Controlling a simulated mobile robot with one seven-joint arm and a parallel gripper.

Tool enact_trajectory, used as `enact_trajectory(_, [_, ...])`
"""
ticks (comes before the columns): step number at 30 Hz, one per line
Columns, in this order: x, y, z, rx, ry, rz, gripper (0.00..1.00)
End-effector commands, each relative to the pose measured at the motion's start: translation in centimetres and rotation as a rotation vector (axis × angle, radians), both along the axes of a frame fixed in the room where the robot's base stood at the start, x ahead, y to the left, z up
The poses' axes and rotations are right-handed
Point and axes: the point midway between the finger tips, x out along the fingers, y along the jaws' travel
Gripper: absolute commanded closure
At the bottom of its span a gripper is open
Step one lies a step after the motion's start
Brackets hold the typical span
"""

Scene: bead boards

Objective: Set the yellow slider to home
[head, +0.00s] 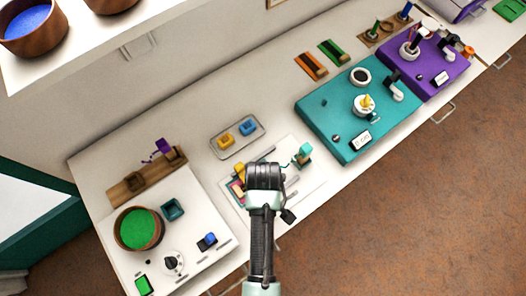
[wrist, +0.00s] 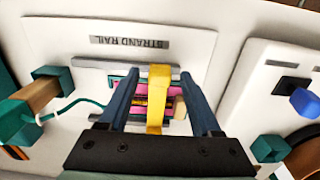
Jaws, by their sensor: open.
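The yellow slider (wrist: 158,85) stands across pink and dark strips on the white strand rail board (wrist: 215,40), whose label appears upside down in the wrist view. My gripper (wrist: 160,75) is open, with one dark blue finger on each side of the slider and a gap to both. In the head view my gripper (head: 265,172) is over the board (head: 310,190), and a yellow part (head: 239,171), likely the slider, shows just left of it. My gripper hides part of the rail. No home mark is readable.
A teal block with a thread (wrist: 25,115) stands at one end of the board, also in the head view (head: 303,153).

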Motion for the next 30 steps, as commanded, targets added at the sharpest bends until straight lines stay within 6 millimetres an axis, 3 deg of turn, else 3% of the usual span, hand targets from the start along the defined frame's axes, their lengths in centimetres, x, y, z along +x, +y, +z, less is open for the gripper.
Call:
enact_trajectory(2, [0.02,0.0,0.02,0.0,0.0,0.0,0.39])
enact_trajectory(12, [0.02,0.01,0.05,0.0,0.0,0.0,1.0])
enact_trajectory(30, [0.02,0.03,0.08,0.001,-0.001,0.0,1.0])
